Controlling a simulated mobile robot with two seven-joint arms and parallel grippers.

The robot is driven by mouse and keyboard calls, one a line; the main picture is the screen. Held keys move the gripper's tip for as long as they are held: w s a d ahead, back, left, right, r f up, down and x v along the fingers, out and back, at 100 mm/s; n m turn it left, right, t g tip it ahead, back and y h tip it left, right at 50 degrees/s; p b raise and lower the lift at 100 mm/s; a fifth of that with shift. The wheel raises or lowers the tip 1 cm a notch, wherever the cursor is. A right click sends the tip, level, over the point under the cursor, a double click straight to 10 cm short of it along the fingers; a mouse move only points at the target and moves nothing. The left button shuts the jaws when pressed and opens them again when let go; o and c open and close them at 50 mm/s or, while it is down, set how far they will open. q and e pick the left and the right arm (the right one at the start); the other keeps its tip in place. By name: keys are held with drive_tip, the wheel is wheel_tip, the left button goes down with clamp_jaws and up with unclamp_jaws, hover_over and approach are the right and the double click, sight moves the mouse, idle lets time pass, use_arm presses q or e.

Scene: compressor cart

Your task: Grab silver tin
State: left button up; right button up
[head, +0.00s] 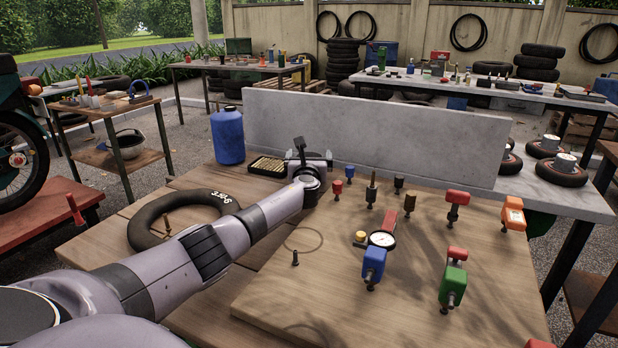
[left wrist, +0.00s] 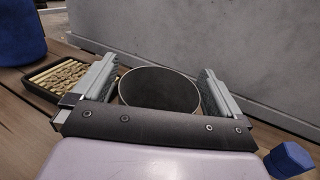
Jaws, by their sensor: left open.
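The silver tin shows in the left wrist view (left wrist: 158,92) as a round, dark opening with a thin pale rim. It stands between the two grey fingers of my left gripper (left wrist: 157,86), with a gap visible on the right side and a smaller one on the left. In the head view my left gripper (head: 313,160) reaches to the back of the wooden table, close to the grey wall. There the tin is mostly hidden by the gripper. The gripper is open around the tin. My right gripper is not in view.
A blue canister (head: 228,135) and a black tray of small brown pieces (head: 268,166) stand left of the gripper. The low grey wall (head: 380,130) rises just behind. A black tyre (head: 180,215) lies at left. Several valves and a gauge (head: 382,239) stand on the board at right.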

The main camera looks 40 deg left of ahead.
use_arm(q)
drive_tip(key=shift+w+a, duration=0.2)
drive_tip(key=shift+w, duration=0.05)
drive_tip(key=c, duration=1)
